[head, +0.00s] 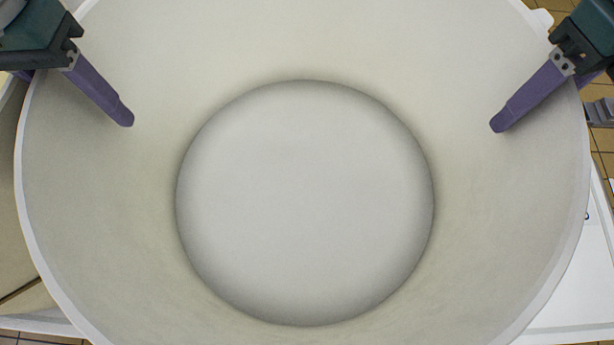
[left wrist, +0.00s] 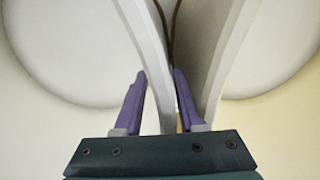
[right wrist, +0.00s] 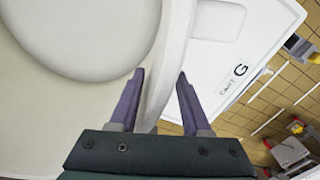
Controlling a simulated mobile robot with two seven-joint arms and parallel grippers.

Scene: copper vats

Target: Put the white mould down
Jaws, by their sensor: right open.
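The white mould (head: 306,200) is a large round tub that fills the head view, its inside empty and its flat round floor visible. My left gripper (left wrist: 159,72) straddles its rim at the upper left, one purple finger inside and one outside, with the wall close between both fingers. My right gripper (right wrist: 160,72) is open at the upper right rim, with one finger inside, one outside, and a gap beside the wall. The mould's underside is hidden, so I cannot tell whether it rests on the cart below.
A white cart (right wrist: 215,55) marked G shows below the mould's right side. A second pale tub (left wrist: 275,50) stands close beside the mould in the left wrist view. Tiled floor (right wrist: 270,100) and some small equipment (right wrist: 290,152) lie beyond the cart.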

